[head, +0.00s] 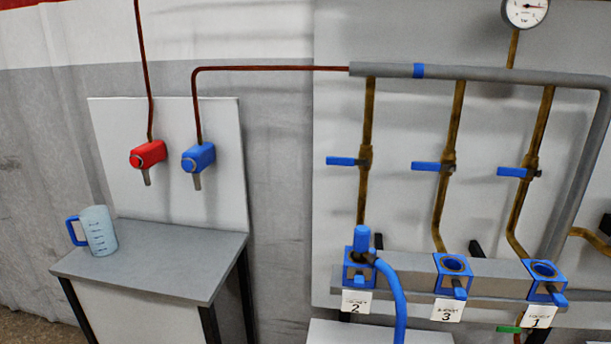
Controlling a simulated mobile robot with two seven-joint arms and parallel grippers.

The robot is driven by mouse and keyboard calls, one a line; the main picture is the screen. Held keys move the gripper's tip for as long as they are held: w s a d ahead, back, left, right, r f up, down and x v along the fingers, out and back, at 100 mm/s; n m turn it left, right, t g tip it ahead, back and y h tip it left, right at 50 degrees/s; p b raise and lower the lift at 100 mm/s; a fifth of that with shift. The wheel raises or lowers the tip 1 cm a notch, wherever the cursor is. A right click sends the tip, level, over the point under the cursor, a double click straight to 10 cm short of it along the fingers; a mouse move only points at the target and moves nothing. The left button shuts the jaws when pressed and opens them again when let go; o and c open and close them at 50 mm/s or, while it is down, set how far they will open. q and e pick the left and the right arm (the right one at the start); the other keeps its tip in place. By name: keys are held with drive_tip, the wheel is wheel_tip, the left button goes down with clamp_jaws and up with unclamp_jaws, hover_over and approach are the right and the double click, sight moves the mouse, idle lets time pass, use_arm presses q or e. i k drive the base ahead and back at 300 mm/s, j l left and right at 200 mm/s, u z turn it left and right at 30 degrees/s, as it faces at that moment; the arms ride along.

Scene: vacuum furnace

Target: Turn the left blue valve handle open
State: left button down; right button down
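The left blue valve handle (342,161) sits on the leftmost brass pipe (368,110). It points sideways to the left, across the pipe. The middle blue handle (425,166) and the right blue handle (511,172) also point left across their pipes. Below the left pipe, a blue connector with a blue hose (394,290) is plugged into the port labelled 2 (356,301). Neither of my grippers is in the head view.
Ports labelled 3 (447,310) and 1 (538,316) are open. A gauge (525,11) hangs at the top right. A table (160,260) with a measuring jug (97,231) stands left, below a red tap (148,154) and blue tap (199,157). Space before the valves is clear.

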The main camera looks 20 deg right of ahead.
sight(342, 162)
drive_tip(key=i+j+z, duration=0.15)
drive_tip(key=j, duration=0.55)
drive_tip(key=j+z, duration=0.15)
drive_tip(key=j, duration=0.6)
drive_tip(key=i, duration=0.05)
